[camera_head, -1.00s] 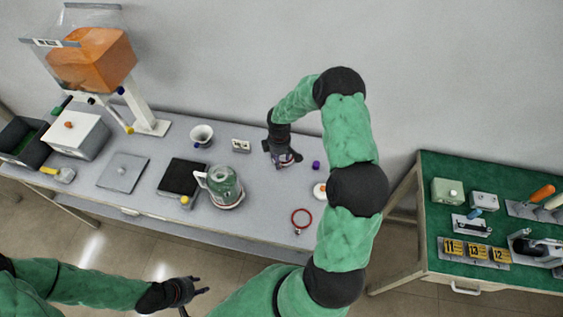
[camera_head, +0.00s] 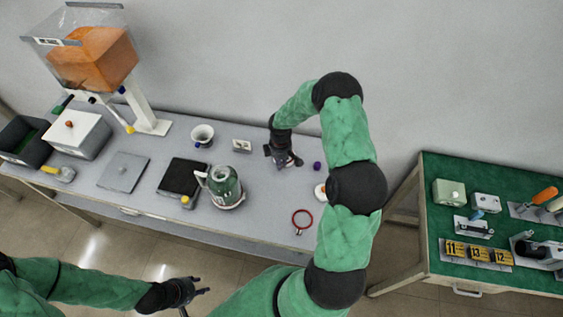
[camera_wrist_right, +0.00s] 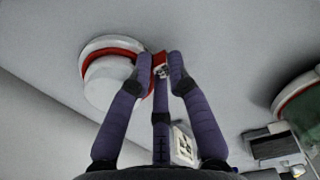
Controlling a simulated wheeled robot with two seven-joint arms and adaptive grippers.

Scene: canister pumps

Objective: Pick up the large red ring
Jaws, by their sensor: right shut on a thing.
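My right gripper (camera_head: 285,160) is over the back half of the grey table. In the right wrist view its fingers (camera_wrist_right: 163,62) are closed on a small red piece (camera_wrist_right: 158,72) with a white and dark patterned face. The piece lies beside a red band (camera_wrist_right: 112,47) around a round white object (camera_wrist_right: 106,82); I cannot tell whether they are joined. Another red ring (camera_head: 302,218) with a small clasp lies flat near the table's front edge, apart from both grippers. My left gripper (camera_head: 198,287) is empty, its fingers apart, in front of the table.
A glass jar (camera_head: 225,186) with a white handle stands left of my right gripper. A white cup (camera_head: 202,135), a small white block (camera_head: 241,145) and a purple knob (camera_head: 317,166) are near. A green-topped table (camera_head: 480,190) stands at the right.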

